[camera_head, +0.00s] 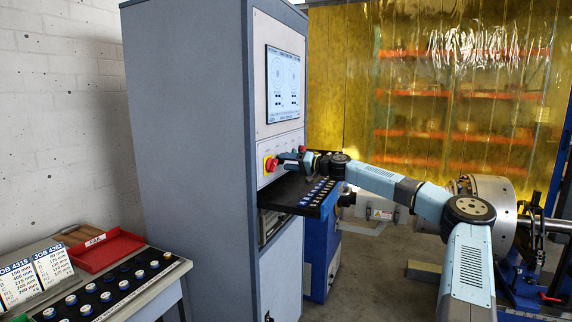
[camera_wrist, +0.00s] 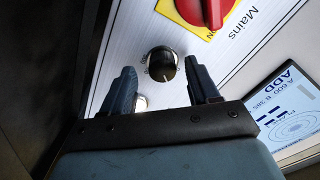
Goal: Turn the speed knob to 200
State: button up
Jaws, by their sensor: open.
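A black round knob (camera_wrist: 162,64) sits on the light grey panel in the wrist view. It has a pale pointer line and small markings around it that are too small to read. My gripper (camera_wrist: 164,80) is open, with one finger to each side below the knob, and nothing is between the fingers. In the head view my gripper (camera_head: 281,160) is at the front panel of the tall grey-blue cabinet (camera_head: 190,130), where it hides the knob. The screen (camera_head: 283,85) is above it; its numbers are too small to read there.
A red mains switch (camera_wrist: 205,10) on a yellow plate sits close to the knob; it also shows in the head view (camera_head: 270,164). A black shelf (camera_head: 285,195) with several small pieces juts out below my gripper. A red tray (camera_head: 104,250) lies on the left bench.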

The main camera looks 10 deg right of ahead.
jog(key=v, duration=1.2)
jog(key=shift+s+d, duration=0.15)
jog(key=shift+d, duration=0.2)
jog(key=shift+f, duration=0.1)
